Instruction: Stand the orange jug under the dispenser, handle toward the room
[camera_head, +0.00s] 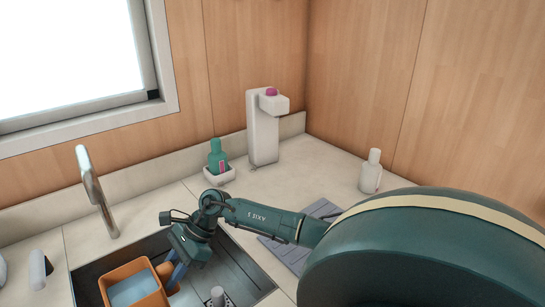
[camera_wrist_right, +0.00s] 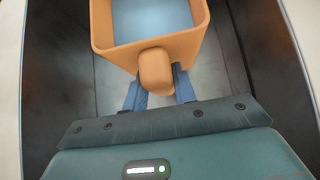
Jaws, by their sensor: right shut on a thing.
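The orange jug (camera_head: 118,277) is over the sink at the lower left of the head view, with pale blue water or a blue inside showing through its open top. The jug fills the top of the right wrist view (camera_wrist_right: 103,35), its handle (camera_wrist_right: 156,72) toward me. My right gripper (camera_head: 174,273) is shut on that handle, with its blue fingers (camera_wrist_right: 160,94) on both sides of it. The white dispenser (camera_head: 262,130) with a pink button stands against the back wall, right of the sink. The space under its spout is empty. My left gripper is not in view.
The dark sink (camera_head: 240,265) lies below my right arm. A tap (camera_head: 96,190) rises at its left. A green bottle (camera_head: 217,157) in a white holder (camera_head: 220,177) stands left of the dispenser. A white bottle (camera_head: 371,173) stands to the right. A grey ribbed mat (camera_head: 322,210) lies on the counter.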

